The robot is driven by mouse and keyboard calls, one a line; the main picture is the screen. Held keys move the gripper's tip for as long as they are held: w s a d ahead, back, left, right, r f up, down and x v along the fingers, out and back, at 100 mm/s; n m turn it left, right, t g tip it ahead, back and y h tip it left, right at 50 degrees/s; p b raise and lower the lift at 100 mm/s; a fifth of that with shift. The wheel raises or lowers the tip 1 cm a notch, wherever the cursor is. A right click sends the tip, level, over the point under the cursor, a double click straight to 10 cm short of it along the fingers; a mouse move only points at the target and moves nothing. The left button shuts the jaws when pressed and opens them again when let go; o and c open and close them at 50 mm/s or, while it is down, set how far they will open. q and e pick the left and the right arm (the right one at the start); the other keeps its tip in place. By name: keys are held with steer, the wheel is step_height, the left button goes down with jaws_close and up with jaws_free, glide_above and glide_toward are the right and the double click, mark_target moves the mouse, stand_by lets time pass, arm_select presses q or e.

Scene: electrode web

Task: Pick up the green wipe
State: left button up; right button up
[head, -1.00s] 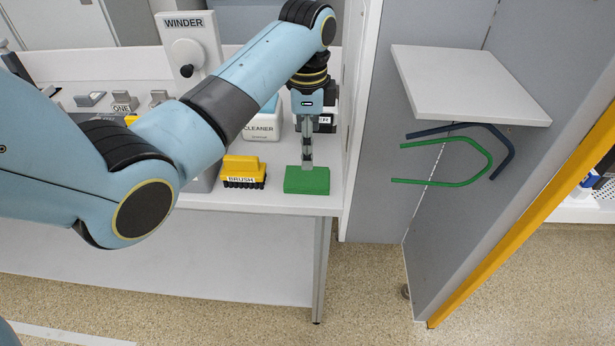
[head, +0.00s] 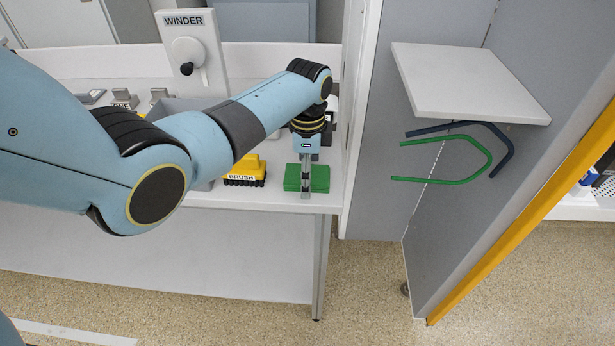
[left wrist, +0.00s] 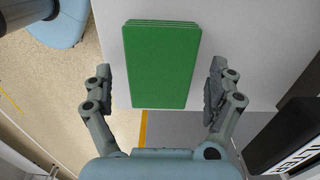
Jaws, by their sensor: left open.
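The green wipe (head: 320,179) is a flat, stacked green block on the white bench top near its front right corner. In the left wrist view the green wipe (left wrist: 162,65) lies between the lines of my two fingers, its near end reaching in between them. My left gripper (head: 306,192) points down over the wipe in the head view. In the left wrist view my left gripper (left wrist: 160,90) is open, with a gap on each side of the wipe and nothing held. My right gripper is not in view.
The yellow brush (head: 245,172) stands just left of the wipe. The winder (head: 190,55) is at the back. A grey partition with a white shelf (head: 470,85) and hooks (head: 450,160) stands right of the bench. A dark labelled box (left wrist: 290,140) is near the right finger.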

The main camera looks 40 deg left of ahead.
arm_select(q)
steer(key=shift+c, duration=0.5)
steer(key=c, duration=1)
